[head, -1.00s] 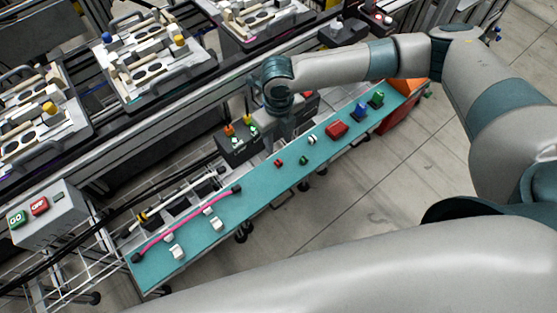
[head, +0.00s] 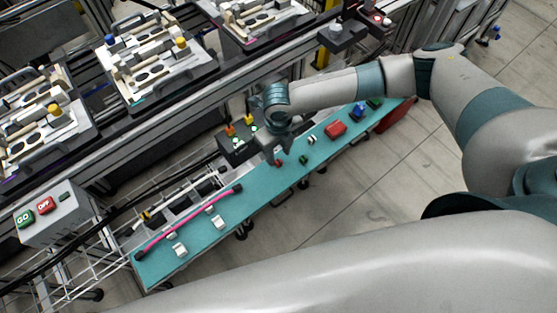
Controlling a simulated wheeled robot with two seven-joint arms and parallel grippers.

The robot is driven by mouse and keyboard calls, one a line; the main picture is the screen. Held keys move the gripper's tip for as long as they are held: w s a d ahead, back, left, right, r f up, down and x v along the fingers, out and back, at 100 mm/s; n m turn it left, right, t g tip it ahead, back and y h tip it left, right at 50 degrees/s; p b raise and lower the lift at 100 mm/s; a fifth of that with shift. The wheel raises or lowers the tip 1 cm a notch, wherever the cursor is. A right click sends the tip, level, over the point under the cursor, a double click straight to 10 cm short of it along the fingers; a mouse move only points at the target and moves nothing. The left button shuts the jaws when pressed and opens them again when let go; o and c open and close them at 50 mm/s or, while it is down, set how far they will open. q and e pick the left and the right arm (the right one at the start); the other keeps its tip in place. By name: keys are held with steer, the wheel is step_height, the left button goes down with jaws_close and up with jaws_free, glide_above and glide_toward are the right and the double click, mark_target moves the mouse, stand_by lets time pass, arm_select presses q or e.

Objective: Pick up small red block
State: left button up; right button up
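The small red block (head: 279,163) lies on the teal shelf (head: 262,196), near its back edge, partly hidden by my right gripper. My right gripper (head: 275,156) points down just over and behind the block, with its fingertips very close to it. Whether the fingers touch the block, or how far apart they are, is too small to tell. My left gripper is not in view.
A small green block (head: 303,159), a white piece (head: 312,140), a larger red block (head: 336,129) and a blue block (head: 358,111) lie to the right. A pink cable (head: 190,223) lies at left. A box with orange-topped parts (head: 238,146) stands behind.

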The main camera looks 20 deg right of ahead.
mark_target(279, 161)
steer(key=shift+f+p, duration=0.3)
steer(key=shift+f, duration=1.25)
jaws_close()
